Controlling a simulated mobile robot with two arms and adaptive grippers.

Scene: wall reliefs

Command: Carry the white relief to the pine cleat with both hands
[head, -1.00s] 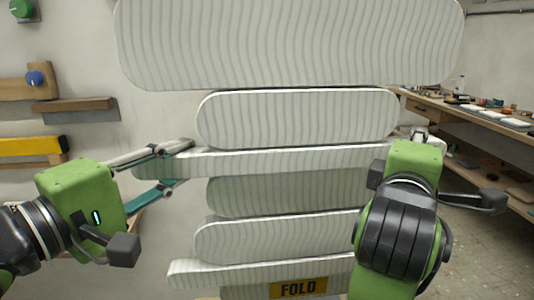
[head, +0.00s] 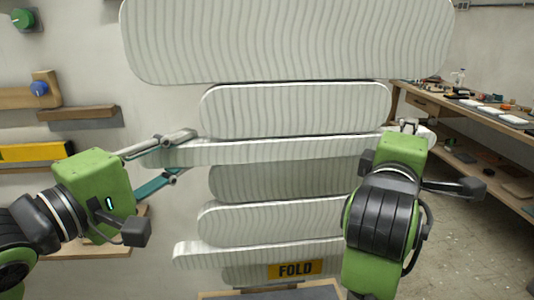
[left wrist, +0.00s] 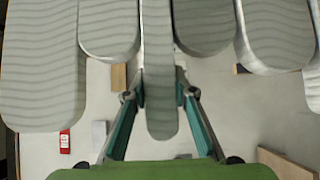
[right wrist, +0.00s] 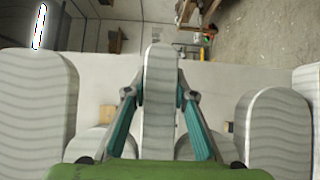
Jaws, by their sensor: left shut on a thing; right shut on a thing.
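The white relief (head: 285,40) fills the middle of the head view, a stack of rounded, wavy-grooved slats of different lengths. A yellow FOLD label (head: 294,269) is near its bottom. My left gripper (head: 183,152) is shut on the left end of a thin middle slat, one finger above and one below. My right gripper (right wrist: 160,90) is shut on that slat's other end; its fingers are mostly hidden in the head view. The left wrist view shows the slat end (left wrist: 160,115) between the fingers. I cannot tell which wooden piece is the pine cleat.
Wooden pieces (head: 78,112) and a yellow-black bar (head: 32,152) are on the wall at left. A wooden-edged surface (head: 270,293) shows below the relief. A cluttered workbench (head: 485,112) stands at right, with open floor (head: 470,250) in front.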

